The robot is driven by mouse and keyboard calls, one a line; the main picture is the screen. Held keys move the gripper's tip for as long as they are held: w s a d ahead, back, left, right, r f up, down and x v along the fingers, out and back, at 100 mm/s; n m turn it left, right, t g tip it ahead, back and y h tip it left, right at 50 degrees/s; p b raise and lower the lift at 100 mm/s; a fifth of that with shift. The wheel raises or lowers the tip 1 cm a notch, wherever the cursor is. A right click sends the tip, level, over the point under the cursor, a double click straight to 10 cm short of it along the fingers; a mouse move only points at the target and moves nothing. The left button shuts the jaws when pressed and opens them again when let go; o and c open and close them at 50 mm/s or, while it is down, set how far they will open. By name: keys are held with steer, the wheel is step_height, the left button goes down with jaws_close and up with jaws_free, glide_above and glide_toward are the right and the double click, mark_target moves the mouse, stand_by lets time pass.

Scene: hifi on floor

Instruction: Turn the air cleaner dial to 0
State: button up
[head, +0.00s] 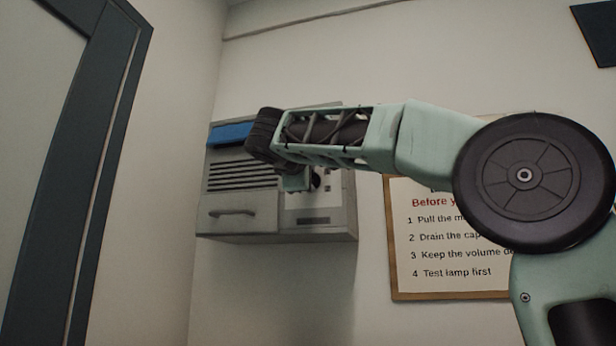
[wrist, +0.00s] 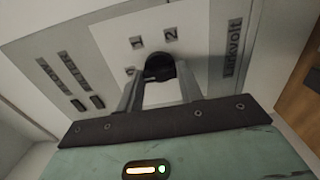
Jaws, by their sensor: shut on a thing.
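The air cleaner (head: 240,215) is a grey wall-mounted box with a blue strip, slats and a handled front panel in the head view. In the wrist view its pale control panel (wrist: 112,42) carries a black round dial (wrist: 160,64). The marks 1 (wrist: 137,42) and 2 (wrist: 171,34) sit above the dial; a third mark (wrist: 130,71) at its left is partly hidden and hard to read. My gripper (wrist: 161,80) is shut on the dial, one finger on each side. The dial's pointer cannot be made out. In the head view my arm covers much of the panel.
Two small dark buttons or switches (wrist: 88,103) with labels lie left of the dial, and a brand label (wrist: 235,45) lies right. A framed notice (head: 440,270) hangs right of the air cleaner. A dark door frame (head: 115,120) stands at the left.

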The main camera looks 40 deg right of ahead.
steer(key=o, duration=1)
steer(key=b+v, duration=0.2)
steer(key=v, duration=1.5)
steer(key=shift+a, duration=0.2)
steer(key=shift+s+f, duration=0.1)
steer(key=shift+s, duration=0.05)
